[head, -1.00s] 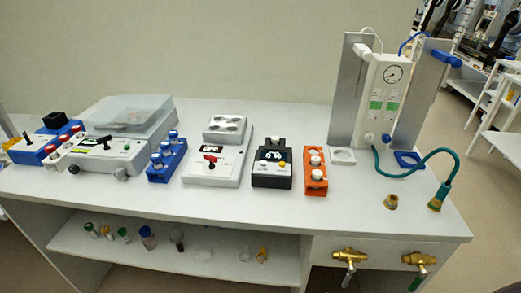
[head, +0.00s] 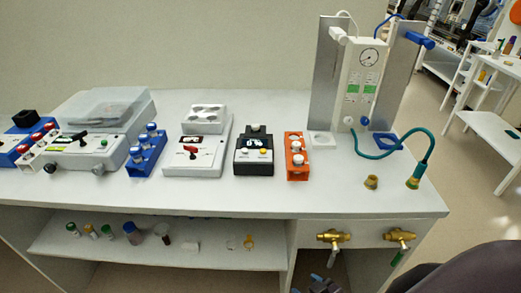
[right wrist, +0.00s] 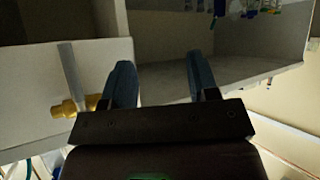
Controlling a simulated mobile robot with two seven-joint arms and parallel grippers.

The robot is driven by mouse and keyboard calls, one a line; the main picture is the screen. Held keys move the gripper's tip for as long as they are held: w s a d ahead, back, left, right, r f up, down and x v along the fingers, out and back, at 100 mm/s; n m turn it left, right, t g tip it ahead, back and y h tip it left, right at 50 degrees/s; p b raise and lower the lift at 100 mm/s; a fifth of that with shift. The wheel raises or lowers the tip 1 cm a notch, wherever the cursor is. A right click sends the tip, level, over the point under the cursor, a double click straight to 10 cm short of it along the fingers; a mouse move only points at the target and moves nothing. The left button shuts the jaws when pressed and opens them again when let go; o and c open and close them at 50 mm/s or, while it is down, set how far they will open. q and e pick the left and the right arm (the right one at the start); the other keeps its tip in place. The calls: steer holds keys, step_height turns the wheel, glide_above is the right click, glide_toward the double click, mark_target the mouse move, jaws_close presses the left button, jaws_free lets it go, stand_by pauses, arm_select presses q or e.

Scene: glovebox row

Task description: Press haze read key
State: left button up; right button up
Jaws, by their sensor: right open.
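A small black meter (head: 254,150) stands on the bench between a white box with a red switch and an orange rack. It has a dark display with pale marks, a white key (head: 242,152) and a yellow key (head: 263,151) on its front. Which key is the haze read key cannot be read at this size. My right gripper (right wrist: 162,85) is open and empty in the right wrist view, below the bench top, facing the bench's front and shelf. Part of it shows at the bottom edge of the head view. My left gripper is out of view.
The orange rack (head: 297,157) stands close right of the meter, and the white switch box (head: 197,149) is on its left. Brass taps (head: 334,236) jut from the bench front. The bench top (head: 230,193) before the meter is clear.

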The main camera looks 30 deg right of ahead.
stand_by(0.4)
jaws_close()
stand_by(0.6)
stand_by(0.9)
